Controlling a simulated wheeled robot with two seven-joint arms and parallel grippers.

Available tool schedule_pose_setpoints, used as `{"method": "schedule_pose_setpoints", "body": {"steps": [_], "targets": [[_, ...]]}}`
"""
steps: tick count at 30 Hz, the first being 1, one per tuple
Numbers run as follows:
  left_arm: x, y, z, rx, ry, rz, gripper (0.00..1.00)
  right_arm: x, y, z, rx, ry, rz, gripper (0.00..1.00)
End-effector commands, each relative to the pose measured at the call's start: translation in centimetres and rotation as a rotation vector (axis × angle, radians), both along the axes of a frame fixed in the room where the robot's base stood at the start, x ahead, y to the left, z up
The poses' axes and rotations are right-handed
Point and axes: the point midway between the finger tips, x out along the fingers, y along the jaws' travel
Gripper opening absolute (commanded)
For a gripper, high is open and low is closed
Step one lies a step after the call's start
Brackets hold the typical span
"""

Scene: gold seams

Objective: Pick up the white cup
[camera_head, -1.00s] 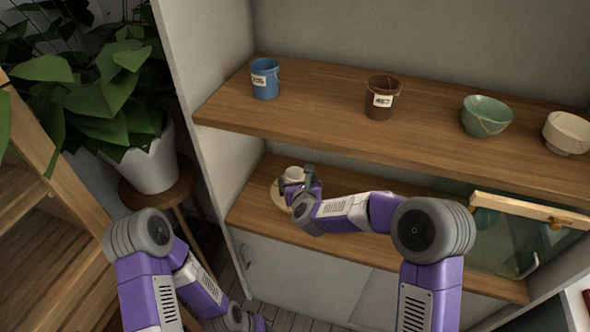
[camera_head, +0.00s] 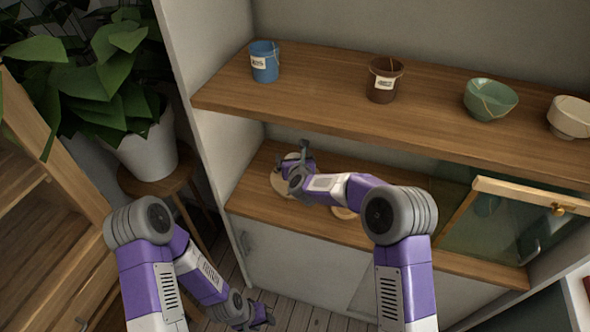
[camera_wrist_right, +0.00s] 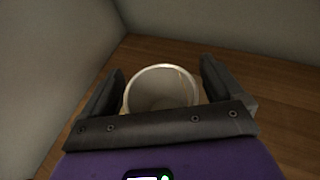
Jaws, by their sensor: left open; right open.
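The white cup (camera_wrist_right: 161,92) stands on the lower shelf, with its round open rim showing in the right wrist view. A thin gold line runs down its inner wall. My right gripper (camera_wrist_right: 162,67) is open, with one finger on each side of the cup. I cannot tell whether the fingers touch it. My left gripper (camera_head: 268,314) is open and empty, low in front of the cabinet.
A pale round piece (camera_head: 344,213) lies partly behind my right arm. A glass panel (camera_head: 490,225) stands at right.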

Motion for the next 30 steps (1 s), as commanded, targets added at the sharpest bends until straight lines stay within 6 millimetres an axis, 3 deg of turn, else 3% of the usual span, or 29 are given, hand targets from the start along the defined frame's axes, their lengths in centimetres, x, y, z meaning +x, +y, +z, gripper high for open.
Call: {"method": "schedule_pose_setpoints", "body": {"steps": [1, 13, 22, 30], "targets": [[0.0, 0.0, 0.0, 0.000, 0.000, 0.000, 0.43, 0.0, 0.0, 0.0, 0.000, 0.000, 0.000, 0.92], [0.0, 0.0, 0.0, 0.000, 0.000, 0.000, 0.43, 0.0, 0.0, 0.1, 0.000, -0.001, 0.000, 0.33], [0.0, 0.0, 0.4, 0.000, 0.000, 0.000, 0.43, 0.0, 0.0, 0.9, 0.002, -0.002, -0.002, 0.32], [0.0, 0.0, 2.4, 0.000, 0.000, 0.000, 0.43, 0.0, 0.0, 6.4, 0.002, -0.005, 0.000, 0.32]]}}
